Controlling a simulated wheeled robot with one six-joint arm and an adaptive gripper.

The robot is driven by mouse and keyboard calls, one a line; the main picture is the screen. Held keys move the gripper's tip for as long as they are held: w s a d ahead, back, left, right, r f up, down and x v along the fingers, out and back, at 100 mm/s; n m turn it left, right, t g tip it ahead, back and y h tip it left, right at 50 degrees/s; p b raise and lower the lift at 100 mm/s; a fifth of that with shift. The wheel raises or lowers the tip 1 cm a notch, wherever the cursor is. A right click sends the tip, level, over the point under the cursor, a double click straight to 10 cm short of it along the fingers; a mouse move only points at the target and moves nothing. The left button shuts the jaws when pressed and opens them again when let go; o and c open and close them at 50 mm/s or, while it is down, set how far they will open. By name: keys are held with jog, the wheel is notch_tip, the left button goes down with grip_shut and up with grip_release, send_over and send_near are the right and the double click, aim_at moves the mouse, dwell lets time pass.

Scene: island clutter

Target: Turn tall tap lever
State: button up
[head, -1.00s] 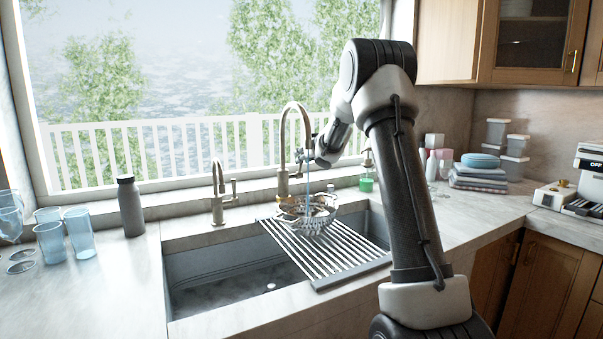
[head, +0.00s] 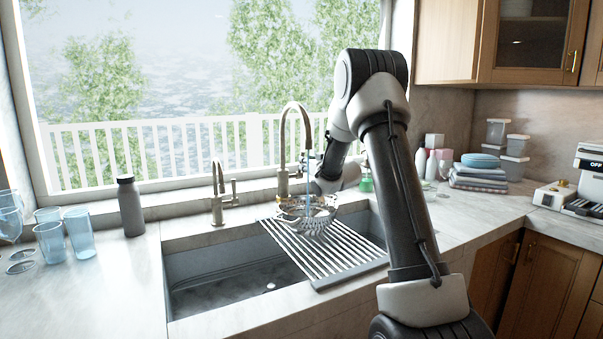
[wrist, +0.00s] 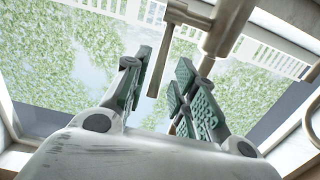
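The tall tap (head: 283,150) rises from the counter behind the sink, its spout arching over a wire colander (head: 310,222). A thin bluish stream shows below the spout. My gripper (wrist: 163,66) is open, beside the tap's right side in the head view, where the arm partly hides it. In the wrist view the tap body (wrist: 228,28) is at the top, and its lever (wrist: 158,62) extends down from a side arm into the gap between my two green-padded fingers. I see no clear contact between lever and pads.
A shorter tap (head: 218,195) stands to the left. A slatted rack (head: 325,252) spans the sink (head: 215,285) under the colander. A green soap bottle (head: 366,182) is close right of my wrist. A dark bottle (head: 130,208) and blue glasses (head: 78,232) stand far left.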

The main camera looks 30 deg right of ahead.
jog(key=shift+f, duration=0.1)
jog(key=shift+s+f+t, duration=0.4)
jog(key=shift+t, duration=0.3)
grip_shut()
